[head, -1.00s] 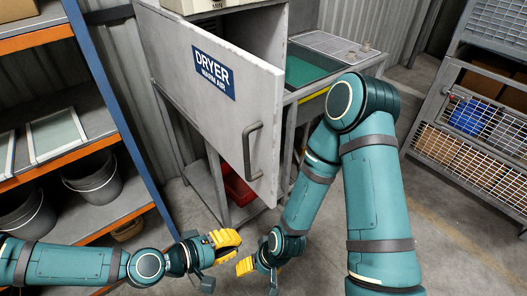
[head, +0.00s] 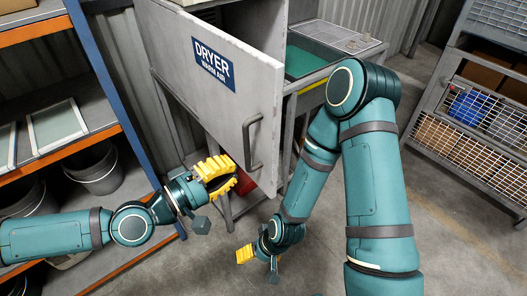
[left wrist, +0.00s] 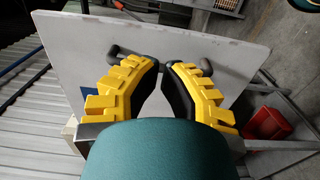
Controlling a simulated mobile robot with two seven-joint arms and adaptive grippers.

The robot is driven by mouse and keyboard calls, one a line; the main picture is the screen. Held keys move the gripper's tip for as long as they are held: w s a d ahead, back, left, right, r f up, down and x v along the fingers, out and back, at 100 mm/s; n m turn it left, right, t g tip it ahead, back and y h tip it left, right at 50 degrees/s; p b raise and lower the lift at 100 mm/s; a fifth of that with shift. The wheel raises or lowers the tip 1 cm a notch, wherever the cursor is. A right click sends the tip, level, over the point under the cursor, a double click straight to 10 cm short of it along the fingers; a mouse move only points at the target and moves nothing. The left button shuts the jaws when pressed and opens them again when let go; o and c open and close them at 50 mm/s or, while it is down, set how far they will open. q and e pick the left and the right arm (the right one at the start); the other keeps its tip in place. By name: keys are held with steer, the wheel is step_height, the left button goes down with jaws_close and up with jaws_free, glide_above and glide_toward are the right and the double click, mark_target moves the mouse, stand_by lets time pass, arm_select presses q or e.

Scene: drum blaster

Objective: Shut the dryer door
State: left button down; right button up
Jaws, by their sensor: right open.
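The grey dryer door (head: 225,85) with a blue DRYER label (head: 214,68) stands open, swung out from the dryer (head: 270,20). Its dark bar handle (head: 253,148) is near the door's free edge. My left gripper (head: 222,172), with yellow fingers, is just left of and below the handle, in front of the door's lower edge. In the left wrist view the fingertips (left wrist: 165,66) are apart, with the door panel (left wrist: 235,55) beyond and handle ends (left wrist: 206,66) showing beside them. Contact cannot be told. My right gripper (head: 245,254) is open and low, above the floor.
A blue-and-orange shelf rack (head: 90,150) with frames and buckets stands at the left. A mesh-sided rack (head: 475,120) stands at the right. A red bin (left wrist: 268,125) sits below the dryer. The concrete floor (head: 450,240) at the lower right is clear.

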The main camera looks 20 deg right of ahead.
mark_target(270, 147)
arm_select(q)
steer(key=b+x, duration=0.1)
steer(key=x, duration=0.7)
steer(key=shift+s, duration=0.1)
steer(key=shift+w+d+b, duration=0.25)
steer(key=shift+d+b, duration=0.05)
steer(key=shift+d, duration=0.25)
